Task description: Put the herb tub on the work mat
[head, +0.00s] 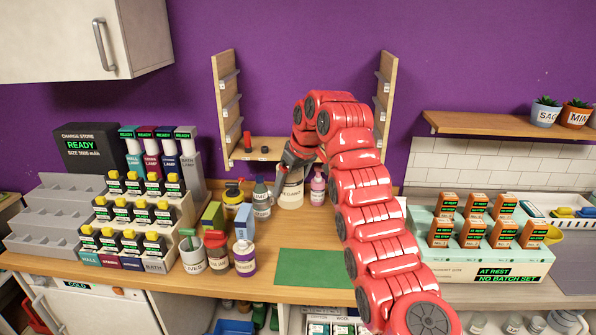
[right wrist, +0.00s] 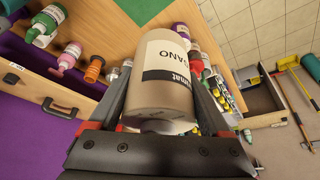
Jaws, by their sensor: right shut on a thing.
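The herb tub (head: 290,190) is a cream cylinder at the back of the counter, behind the mat. In the right wrist view the tub (right wrist: 168,85) fills the middle, and its white label ends in "ANO". My right gripper (head: 297,163) reaches down to the tub's top from behind my red arm and is shut on it. I cannot tell whether the tub's base touches the counter. The green work mat (head: 312,268) lies bare at the counter's front; a corner of it (right wrist: 141,8) shows in the right wrist view. My left gripper is out of view.
Several bottles stand close left of the tub, including a dark grey one (head: 261,198); a pink bottle (head: 318,187) stands right. A red-lidded jar (head: 216,252) and a purple-labelled bottle (head: 244,256) stand left of the mat. A wooden shelf frame (head: 228,105) rises behind.

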